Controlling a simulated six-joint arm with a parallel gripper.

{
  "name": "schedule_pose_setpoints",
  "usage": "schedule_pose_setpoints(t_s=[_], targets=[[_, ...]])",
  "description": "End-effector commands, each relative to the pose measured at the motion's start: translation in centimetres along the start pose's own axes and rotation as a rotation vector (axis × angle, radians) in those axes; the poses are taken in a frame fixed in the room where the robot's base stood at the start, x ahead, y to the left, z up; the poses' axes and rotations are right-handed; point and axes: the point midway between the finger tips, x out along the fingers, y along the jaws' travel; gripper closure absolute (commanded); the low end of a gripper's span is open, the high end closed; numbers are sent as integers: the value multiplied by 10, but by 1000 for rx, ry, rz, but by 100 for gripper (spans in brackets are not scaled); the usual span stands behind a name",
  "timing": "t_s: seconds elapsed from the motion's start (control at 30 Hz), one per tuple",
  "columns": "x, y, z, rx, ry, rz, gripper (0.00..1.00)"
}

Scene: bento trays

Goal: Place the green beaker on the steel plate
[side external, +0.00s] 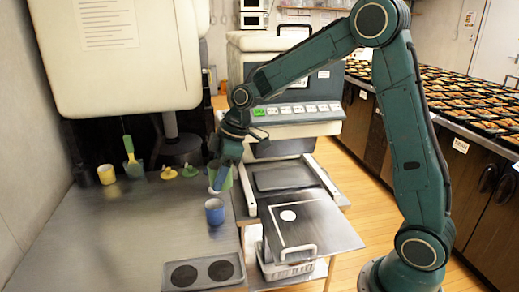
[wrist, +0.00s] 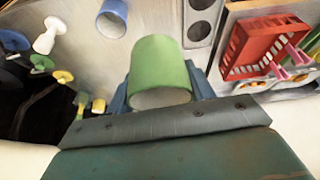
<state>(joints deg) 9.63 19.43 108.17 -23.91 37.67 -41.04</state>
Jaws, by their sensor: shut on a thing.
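The green beaker (side external: 228,182) is between the fingers of my gripper (side external: 221,177) above the left steel counter, partly hidden by a finger in the side view. In the wrist view the green beaker (wrist: 160,72) lies between the two blue fingers of my gripper (wrist: 160,92), which is shut on it. Whether its base touches the counter I cannot tell. A flat metal plate (side external: 330,228) with a white outline and white disc, probably the steel plate, lies to the right of my gripper, nearer the camera.
A blue beaker (side external: 214,213) stands close by on the counter (side external: 120,235); it also shows in the wrist view (wrist: 111,18). A two-ring dark holder (side external: 203,272) lies at the front. Yellow and green items (side external: 132,165) stand at the back left. A wire basket (side external: 285,262) sits below the plate.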

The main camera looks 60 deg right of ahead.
Motion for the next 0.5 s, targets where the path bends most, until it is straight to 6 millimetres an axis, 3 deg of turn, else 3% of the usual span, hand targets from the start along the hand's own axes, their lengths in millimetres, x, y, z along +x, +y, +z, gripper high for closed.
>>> schedule_pose_setpoints(t_s=[0.27,0.5], targets=[[16,46,60,21,-13,4,69],[30,83,131,34,-15,8,69]])
